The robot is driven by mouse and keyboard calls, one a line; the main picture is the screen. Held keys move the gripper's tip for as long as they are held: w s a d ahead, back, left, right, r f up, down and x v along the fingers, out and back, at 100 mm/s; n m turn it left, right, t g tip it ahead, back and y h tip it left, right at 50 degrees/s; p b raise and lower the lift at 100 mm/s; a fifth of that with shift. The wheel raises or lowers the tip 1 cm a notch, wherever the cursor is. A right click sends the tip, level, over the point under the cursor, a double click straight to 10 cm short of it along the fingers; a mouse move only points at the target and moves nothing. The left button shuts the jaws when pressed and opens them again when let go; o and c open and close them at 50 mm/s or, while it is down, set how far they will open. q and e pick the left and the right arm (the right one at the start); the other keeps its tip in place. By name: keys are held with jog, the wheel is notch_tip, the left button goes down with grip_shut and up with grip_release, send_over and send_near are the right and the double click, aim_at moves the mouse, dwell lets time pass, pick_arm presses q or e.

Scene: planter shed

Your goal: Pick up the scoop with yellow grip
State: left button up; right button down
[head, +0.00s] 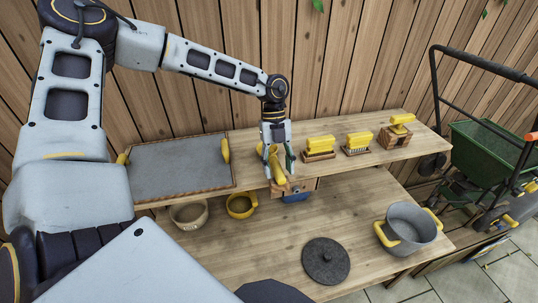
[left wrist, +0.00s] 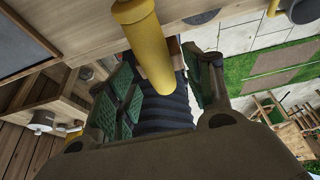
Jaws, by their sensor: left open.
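The scoop's yellow grip (head: 279,171) stands at the front edge of the upper shelf, by a small wooden block (head: 303,185). A blue part (head: 296,197) shows below the block; I cannot tell if it belongs to the scoop. My left gripper (head: 277,160) reaches down over the grip with its fingers apart on either side. In the left wrist view the yellow grip (left wrist: 148,48) lies between the open green-padded fingers (left wrist: 165,85), with no clear sign of contact. The scoop's head is not clearly visible. My right gripper is not in view.
Yellow-handled tools stand right of the gripper: one on a block (head: 320,147), a brush-like one (head: 358,142) and another (head: 397,130). A grey tray (head: 178,168) lies left. Below are a yellow mug (head: 241,206), a bowl (head: 188,214), a pot (head: 410,225) and a dark lid (head: 326,260).

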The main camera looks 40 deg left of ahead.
pick_arm(q)
jog(key=shift+s+d+f, duration=0.15)
jog(key=shift+d+f, duration=0.05)
jog(key=shift+f, duration=0.35)
grip_shut()
